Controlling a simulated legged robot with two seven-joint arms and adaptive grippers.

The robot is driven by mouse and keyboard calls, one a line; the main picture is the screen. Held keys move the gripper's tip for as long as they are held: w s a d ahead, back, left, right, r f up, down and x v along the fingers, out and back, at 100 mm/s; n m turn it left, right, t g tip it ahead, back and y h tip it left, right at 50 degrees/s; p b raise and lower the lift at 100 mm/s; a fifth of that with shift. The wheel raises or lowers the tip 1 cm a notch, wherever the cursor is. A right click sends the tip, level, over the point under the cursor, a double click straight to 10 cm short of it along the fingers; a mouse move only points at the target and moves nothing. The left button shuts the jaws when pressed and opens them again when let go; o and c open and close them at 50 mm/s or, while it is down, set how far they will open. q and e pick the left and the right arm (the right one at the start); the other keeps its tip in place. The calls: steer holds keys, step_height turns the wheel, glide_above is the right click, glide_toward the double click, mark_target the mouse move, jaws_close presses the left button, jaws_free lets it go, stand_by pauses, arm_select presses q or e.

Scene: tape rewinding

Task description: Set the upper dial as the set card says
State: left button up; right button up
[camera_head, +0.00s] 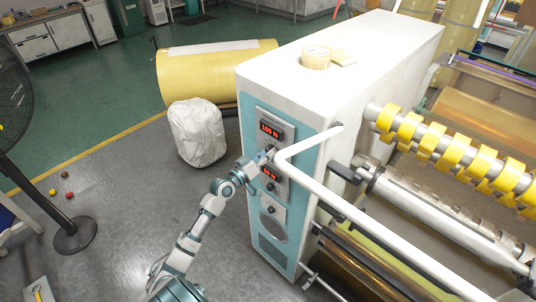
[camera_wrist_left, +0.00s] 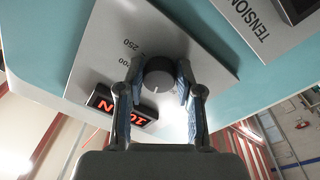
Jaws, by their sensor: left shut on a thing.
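The upper dial (camera_wrist_left: 158,76) is a dark round knob with a white pointer line on a grey panel, with 200 and 250 marks beside it. My left gripper (camera_wrist_left: 157,80) is shut on this dial, one finger on each side. In the head view my left gripper (camera_head: 266,153) reaches the cabinet front just below the upper display (camera_head: 270,130), which appears to read 100 N in red; the dial is hidden there. The upper display also shows in the wrist view (camera_wrist_left: 122,108), upside down. No set card can be made out. My right gripper is not in view.
A lower display (camera_head: 268,173) and lower dial (camera_head: 270,187) sit just below on the white and teal cabinet (camera_head: 335,75).

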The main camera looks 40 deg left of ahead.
arm_select(q)
steer(key=o, duration=0.9)
steer(key=shift+a+r, duration=0.2)
steer(key=shift+r, duration=0.15)
steer(key=shift+o, duration=1.3)
steer(key=shift+f, duration=0.1)
steer(key=shift+s+a+f, duration=0.1)
steer(key=shift+f, duration=0.05)
steer(key=s+a+f, duration=0.1)
steer(key=s, duration=1.1)
steer(key=shift+a, duration=0.2)
steer(key=shift+w+f, duration=0.1)
